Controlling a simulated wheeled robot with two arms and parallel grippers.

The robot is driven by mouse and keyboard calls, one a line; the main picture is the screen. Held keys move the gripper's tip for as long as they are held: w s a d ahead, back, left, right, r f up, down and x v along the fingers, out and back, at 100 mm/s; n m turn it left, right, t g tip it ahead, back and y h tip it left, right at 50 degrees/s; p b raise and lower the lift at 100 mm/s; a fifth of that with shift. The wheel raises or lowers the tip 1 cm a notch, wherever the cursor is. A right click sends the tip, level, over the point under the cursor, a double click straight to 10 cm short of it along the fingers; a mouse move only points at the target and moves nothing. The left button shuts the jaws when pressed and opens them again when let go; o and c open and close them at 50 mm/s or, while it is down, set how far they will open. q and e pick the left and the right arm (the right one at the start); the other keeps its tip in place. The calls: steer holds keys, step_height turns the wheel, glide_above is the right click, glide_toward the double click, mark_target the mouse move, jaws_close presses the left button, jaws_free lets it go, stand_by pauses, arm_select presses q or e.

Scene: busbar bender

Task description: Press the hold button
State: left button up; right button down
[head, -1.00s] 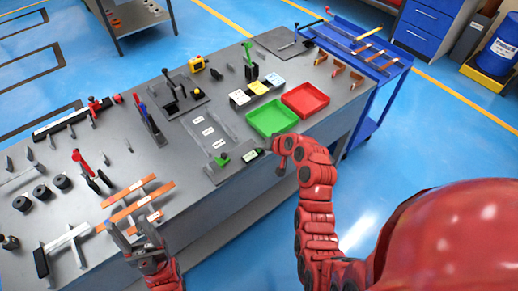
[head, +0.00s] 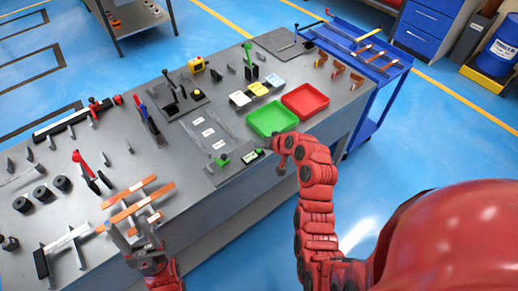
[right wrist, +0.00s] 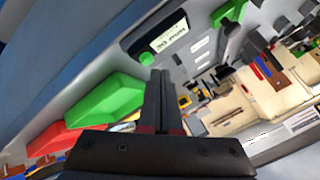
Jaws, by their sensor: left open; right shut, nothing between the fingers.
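The small control panel (head: 252,156) with a lit display sits at the front edge of the bench. In the right wrist view the display (right wrist: 160,42) is large, and a round green button (right wrist: 146,59) shows beside it. My right gripper (head: 266,144) is shut and empty, with its fingertips close to the display end of the panel. In the right wrist view the shut fingers (right wrist: 162,78) point at the green button; I cannot tell whether they touch it. My left gripper (head: 131,225) is open at the bench's front left, near the orange bars.
A green tray (head: 271,119) and a red tray (head: 305,100) lie just beyond my right gripper. A green-based black knob (head: 222,160) stands left of the display. Orange bars (head: 139,203) lie near my left gripper. A blue cart (head: 365,60) stands at the bench's right end.

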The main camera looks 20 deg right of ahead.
mark_target(261, 154)
steer(key=shift+r, duration=0.1)
step_height(261, 154, up, 5)
steer(key=shift+p, duration=0.85)
stand_by(0.6)
